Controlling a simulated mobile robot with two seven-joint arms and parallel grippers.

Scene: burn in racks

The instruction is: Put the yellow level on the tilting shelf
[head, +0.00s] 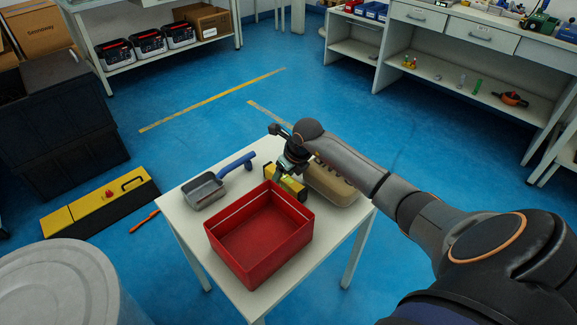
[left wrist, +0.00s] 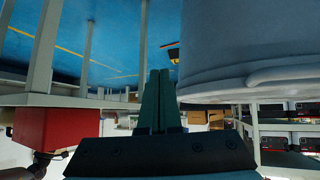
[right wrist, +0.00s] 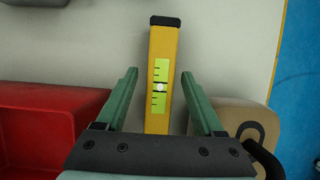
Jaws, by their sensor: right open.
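The yellow level (head: 298,187) lies on the small white table, between the red bin and a tan case, partly hidden by my right gripper (head: 281,172). In the right wrist view the level (right wrist: 163,60) has a black end cap and a green vial. My right gripper (right wrist: 159,76) is open, with one finger on each side of the level; I cannot tell whether they touch it. In the left wrist view my left gripper (left wrist: 159,75) is shut with nothing between its fingers; it is outside the head view. I cannot pick out a tilting shelf.
The red bin (head: 258,277) and a grey metal pan (head: 205,190) with a blue handle share the table with the tan case (head: 333,184). A yellow-black box (head: 100,207) lies on the floor. Shelving (head: 160,57) and a workbench (head: 480,45) stand behind; blue floor between is clear.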

